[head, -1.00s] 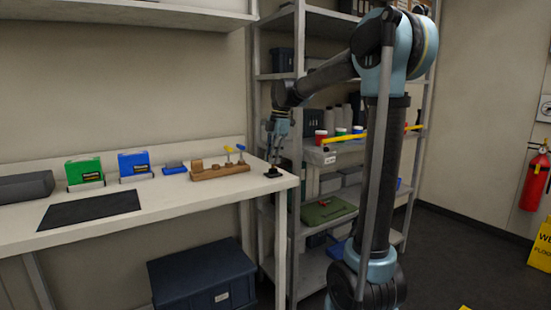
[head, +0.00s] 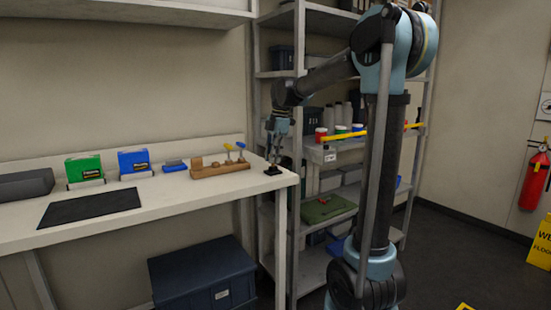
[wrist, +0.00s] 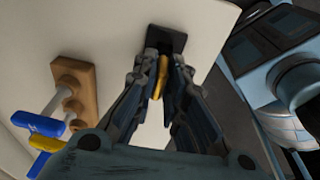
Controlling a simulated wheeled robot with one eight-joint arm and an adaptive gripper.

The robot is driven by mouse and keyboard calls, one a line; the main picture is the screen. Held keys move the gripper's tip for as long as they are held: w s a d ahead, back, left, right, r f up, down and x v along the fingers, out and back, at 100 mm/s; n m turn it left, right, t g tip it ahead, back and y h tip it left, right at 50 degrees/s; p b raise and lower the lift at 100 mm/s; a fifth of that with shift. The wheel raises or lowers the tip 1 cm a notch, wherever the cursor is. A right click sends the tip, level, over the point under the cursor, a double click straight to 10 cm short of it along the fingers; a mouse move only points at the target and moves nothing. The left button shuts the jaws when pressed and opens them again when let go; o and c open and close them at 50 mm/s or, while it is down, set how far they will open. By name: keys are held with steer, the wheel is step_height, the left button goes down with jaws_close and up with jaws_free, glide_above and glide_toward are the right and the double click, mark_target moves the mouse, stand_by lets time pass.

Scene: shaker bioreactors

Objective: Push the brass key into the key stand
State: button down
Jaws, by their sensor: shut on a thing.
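The brass key (wrist: 161,76) shows as a yellow-gold piece between my fingertips in the wrist view. My gripper (wrist: 163,68) is shut on it. The key stand (wrist: 168,38) is a small black block just beyond the fingertips. In the head view the key stand (head: 273,170) sits near the right front corner of the bench, with my gripper (head: 273,156) pointing down right over it. The key is too small to make out there.
A wooden tool rack (head: 215,171) with blue-handled and yellow-handled tools stands left of the stand; it also shows in the wrist view (wrist: 78,88). A black mat (head: 90,207) lies further left. A shelf unit (head: 300,90) rises behind and right of the bench corner.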

steer(key=shift+f, duration=0.65)
stand_by(0.9)
steer(key=c, duration=1.6)
jaws_free()
steer(key=shift+o, duration=0.2)
steer(key=shift+r, duration=0.1)
